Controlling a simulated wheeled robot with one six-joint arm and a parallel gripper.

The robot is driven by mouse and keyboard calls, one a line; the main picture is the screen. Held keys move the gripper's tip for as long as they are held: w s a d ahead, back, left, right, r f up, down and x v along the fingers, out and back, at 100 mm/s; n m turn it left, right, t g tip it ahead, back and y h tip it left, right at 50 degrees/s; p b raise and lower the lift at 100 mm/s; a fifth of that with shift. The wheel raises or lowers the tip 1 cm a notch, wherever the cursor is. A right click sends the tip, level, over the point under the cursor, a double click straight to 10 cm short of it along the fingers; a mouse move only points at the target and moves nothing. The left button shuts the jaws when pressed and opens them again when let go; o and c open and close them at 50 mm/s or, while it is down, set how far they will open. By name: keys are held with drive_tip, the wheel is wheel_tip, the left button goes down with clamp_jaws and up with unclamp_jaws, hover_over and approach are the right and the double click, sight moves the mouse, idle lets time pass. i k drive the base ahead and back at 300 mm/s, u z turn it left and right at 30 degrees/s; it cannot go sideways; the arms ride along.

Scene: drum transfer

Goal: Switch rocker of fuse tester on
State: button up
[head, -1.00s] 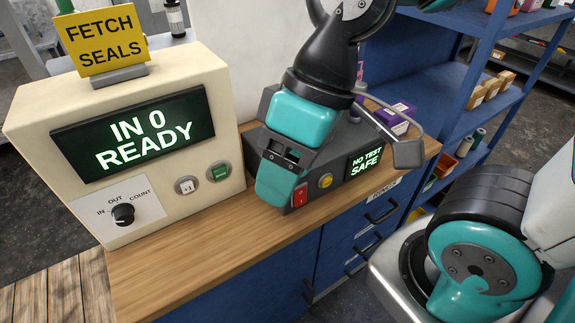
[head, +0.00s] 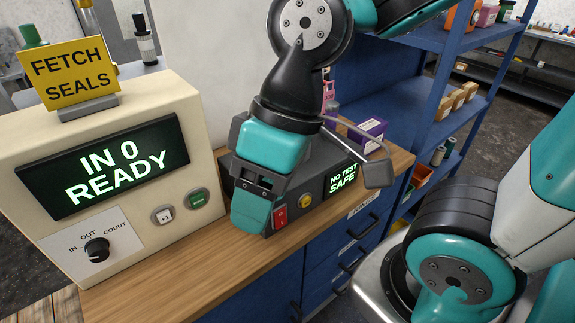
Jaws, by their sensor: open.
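The fuse tester is a dark grey box (head: 312,208) on the wooden counter. Its front carries a red rocker (head: 280,217), a yellow button (head: 305,201) and a screen (head: 342,179) reading "NO TEST SAFE" in green. My gripper (head: 256,190) is teal and black and hangs in front of the tester's left part, with its lower finger just left of the rocker. The jaws are open with nothing seen between them. The gripper hides the tester's left front. I cannot tell whether it touches the tester.
A cream counter machine (head: 100,180) with a "FETCH SEALS" sign (head: 74,72) stands close on the left. Purple boxes (head: 368,130) stand behind. Blue shelves (head: 440,80) are at right.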

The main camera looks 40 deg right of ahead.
sight(279, 217)
drive_tip(key=z, duration=1.4)
drive_tip(key=k, duration=0.55)
drive_tip(key=u, duration=0.85)
